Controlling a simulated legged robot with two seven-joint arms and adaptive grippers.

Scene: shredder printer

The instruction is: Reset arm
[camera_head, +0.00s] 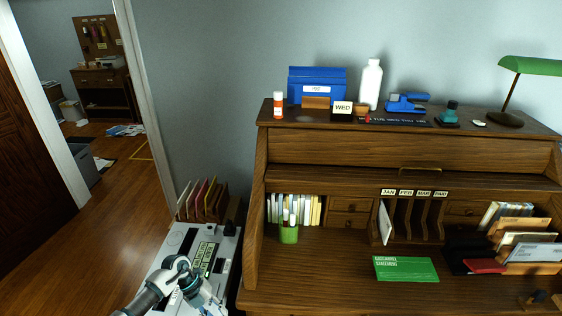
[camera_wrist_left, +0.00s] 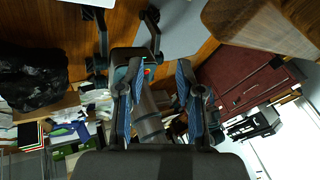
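My left arm (camera_head: 178,277) reaches in at the bottom of the head view, in front of the grey machine; its fingertips are not clearly visible there. In the left wrist view my left gripper (camera_wrist_left: 157,75) has two blue-padded fingers spread apart with nothing held between them. Beyond them in that view is a grey arm link ending in two spread dark fingers, which looks like my right gripper (camera_wrist_left: 125,22), open and empty. The right gripper does not show in the head view.
A grey machine with a panel (camera_head: 213,242) stands left of the wooden roll-top desk (camera_head: 340,297). On the desk are a green pen cup (camera_head: 288,235), a green card (camera_head: 405,269) and letter trays. A white bottle (camera_head: 370,84) and green lamp (camera_head: 530,66) stand on top. Open floor lies left.

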